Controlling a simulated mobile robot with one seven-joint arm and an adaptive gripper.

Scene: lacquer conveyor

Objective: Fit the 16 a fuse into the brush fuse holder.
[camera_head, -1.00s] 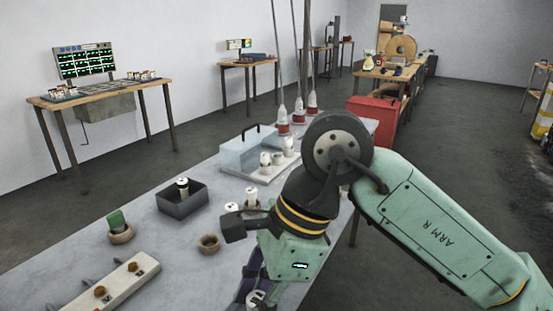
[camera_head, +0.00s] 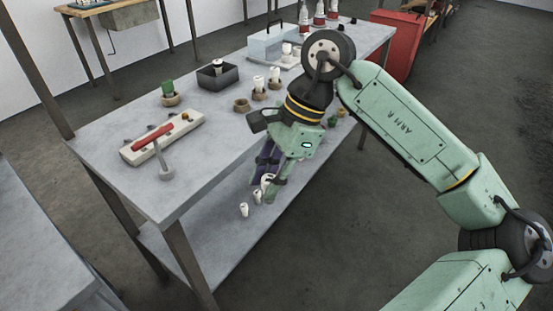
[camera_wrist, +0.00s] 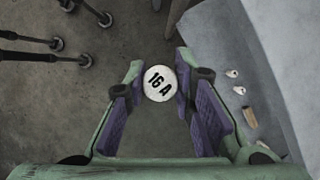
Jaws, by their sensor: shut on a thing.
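My gripper (camera_head: 268,175) hangs beside the near right edge of the grey table, with its fingers pointing down. It is shut on the 16 A fuse (camera_wrist: 159,83), a white cylinder whose marked round end shows between the purple finger pads in the wrist view. In the head view the fuse is a small white shape (camera_head: 266,181) at the fingertips, partly covered. A cream fuse board (camera_head: 135,156) with a red bar and brass-coloured parts lies on the table, left of my gripper. No label is legible in the head view, so I cannot tell which part is the brush fuse holder.
Small white cylinders (camera_head: 244,210) stand on the lower shelf (camera_head: 215,245), below my gripper. The tabletop (camera_head: 190,180) bears round brown cups (camera_head: 241,105), a dark box (camera_head: 213,82) and a clear-covered case (camera_head: 265,45). The table's front corner is bare.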

